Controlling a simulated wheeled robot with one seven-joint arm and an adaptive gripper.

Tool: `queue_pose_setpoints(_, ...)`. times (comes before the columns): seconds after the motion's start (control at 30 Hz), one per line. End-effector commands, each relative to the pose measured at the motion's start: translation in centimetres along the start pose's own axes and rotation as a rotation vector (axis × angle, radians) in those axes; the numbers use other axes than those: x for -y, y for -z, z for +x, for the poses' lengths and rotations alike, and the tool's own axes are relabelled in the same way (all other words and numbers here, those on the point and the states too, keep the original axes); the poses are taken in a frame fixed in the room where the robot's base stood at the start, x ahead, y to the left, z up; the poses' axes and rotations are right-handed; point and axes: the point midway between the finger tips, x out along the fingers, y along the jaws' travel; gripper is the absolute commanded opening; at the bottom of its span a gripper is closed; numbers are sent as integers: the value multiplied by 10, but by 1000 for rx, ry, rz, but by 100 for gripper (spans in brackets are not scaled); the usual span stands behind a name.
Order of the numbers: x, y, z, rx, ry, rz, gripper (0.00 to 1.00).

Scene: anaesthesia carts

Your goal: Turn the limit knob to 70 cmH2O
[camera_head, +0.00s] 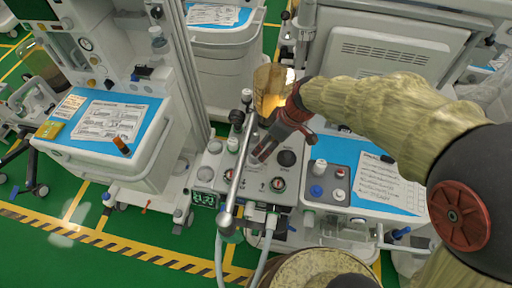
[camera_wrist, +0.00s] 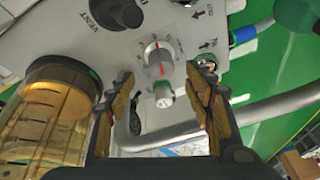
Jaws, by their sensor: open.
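In the wrist view a small grey-white knob (camera_wrist: 158,60) with a red stripe and scale marks around it stands on the pale panel (camera_wrist: 180,22); it looks like the limit knob. A smaller pale cap (camera_wrist: 163,95) shows just below it in the picture, with unclear marks. My gripper (camera_wrist: 166,76) is open, one finger on each side of the knob, with gaps between. I cannot tell the scale value. In the head view my gripper (camera_head: 262,152) hangs over the machine panel (camera_head: 258,200), and I cannot make out this knob there.
An amber canister (camera_wrist: 45,115) stands close to the left finger. A black knob (camera_wrist: 122,12) sits by the VENT label. A metal tube (camera_head: 236,172) crosses the panel beside my gripper. A blue-topped work surface (camera_head: 375,200) lies to the right.

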Motion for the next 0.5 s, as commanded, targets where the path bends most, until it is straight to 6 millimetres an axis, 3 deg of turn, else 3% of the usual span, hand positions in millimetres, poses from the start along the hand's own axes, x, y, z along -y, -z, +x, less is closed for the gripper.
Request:
queue_pose_setpoints(0.23,0,10,5,-33,19,-235,52)
queue_pose_setpoints(0.37,1,10,12,-33,20,-271,52)
queue_pose_setpoints(0.5,1,10,31,-32,20,-270,52)
